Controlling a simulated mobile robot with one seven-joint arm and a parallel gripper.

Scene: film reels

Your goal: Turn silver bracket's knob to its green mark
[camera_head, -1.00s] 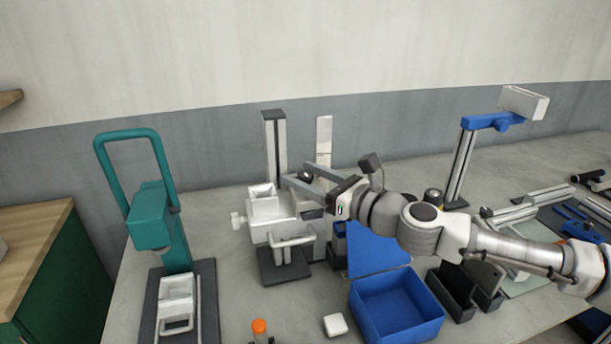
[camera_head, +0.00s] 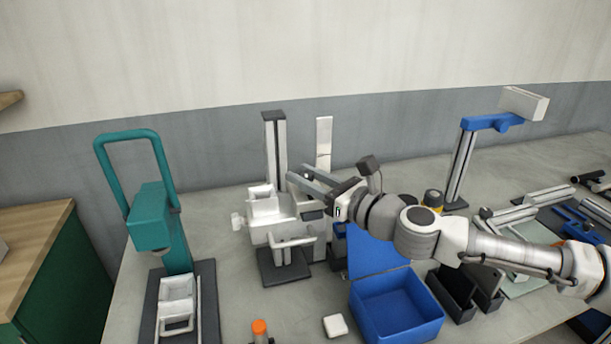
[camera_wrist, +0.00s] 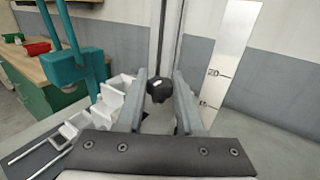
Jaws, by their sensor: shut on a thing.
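The silver bracket (camera_head: 268,229) stands on a dark base at the left of the table, with a tall post (camera_head: 281,148) behind it. Its black knob (camera_wrist: 159,88) sits between my two fingers in the wrist view, with a small pale mark on it. My gripper (camera_wrist: 159,92) is shut on the knob. In the head view, my gripper (camera_head: 304,177) reaches in from the right at the post, and its fingers mostly hide the knob. I cannot make out a green mark in either view.
A teal stand (camera_head: 152,218) is to the left. A blue open box (camera_head: 395,308), a white block (camera_head: 335,325) and an orange-capped item (camera_head: 260,328) are in front. A pale upright scale (camera_wrist: 230,70) stands close right of my fingers. A blue stand (camera_head: 464,160) is at the right.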

